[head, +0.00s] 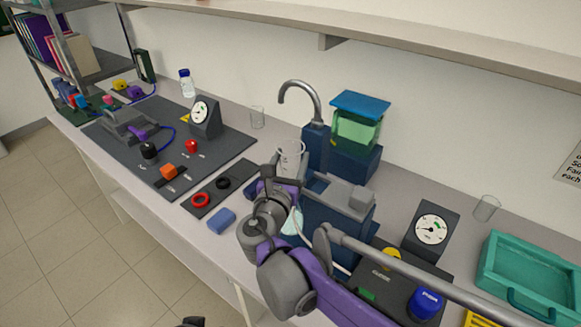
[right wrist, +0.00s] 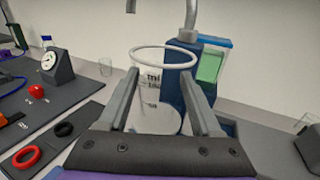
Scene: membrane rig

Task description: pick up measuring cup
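The measuring cup (head: 291,152) is a clear, upright vessel with a pale rim, near the faucet in the head view. In the right wrist view the measuring cup (right wrist: 155,85) shows dark "ml" print and stands between and beyond the fingers. My right gripper (head: 275,168) is close to the cup on its near left side. In the right wrist view my right gripper (right wrist: 158,92) is open, one finger on each side of the cup. I cannot tell whether either finger touches it. A dark tip at the bottom edge, perhaps my left gripper (head: 193,322), barely shows.
A grey faucet (head: 301,92) stands behind the cup. A blue stand with a green tank (head: 356,128) is to its right. A black strip with rings (head: 217,194) and a blue block (head: 221,218) lie left. A gauge (head: 431,229) and teal tray (head: 532,268) stand right.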

